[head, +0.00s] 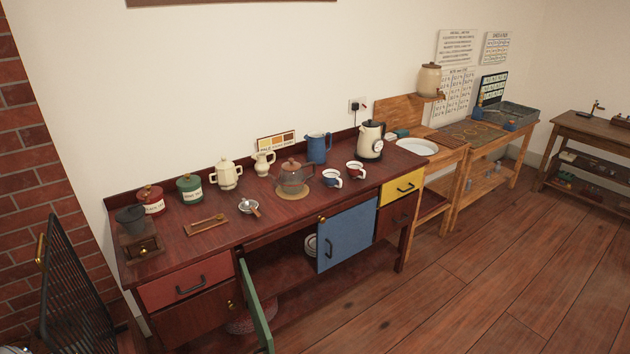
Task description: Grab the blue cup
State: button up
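A small blue and white cup (332,179) stands on the dark red counter (228,238), near its front edge and right of the middle. A similar red and white cup (355,170) stands close on its right. A larger blue jug (318,148) stands behind the two cups. A glass teapot (292,178) on a round mat is left of the blue cup. My gripper is not in view.
A cream kettle (370,141) stands behind the red cup. Below the counter, a green door (257,312) stands open toward the floor. A black slatted rack (72,295) is at the lower left. The wooden floor (440,290) in front and right is clear.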

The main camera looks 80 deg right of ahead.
aim_at(334, 181)
jog(key=u, duration=0.8)
jog(key=k, duration=2.3)
jog(key=z, duration=1.1)
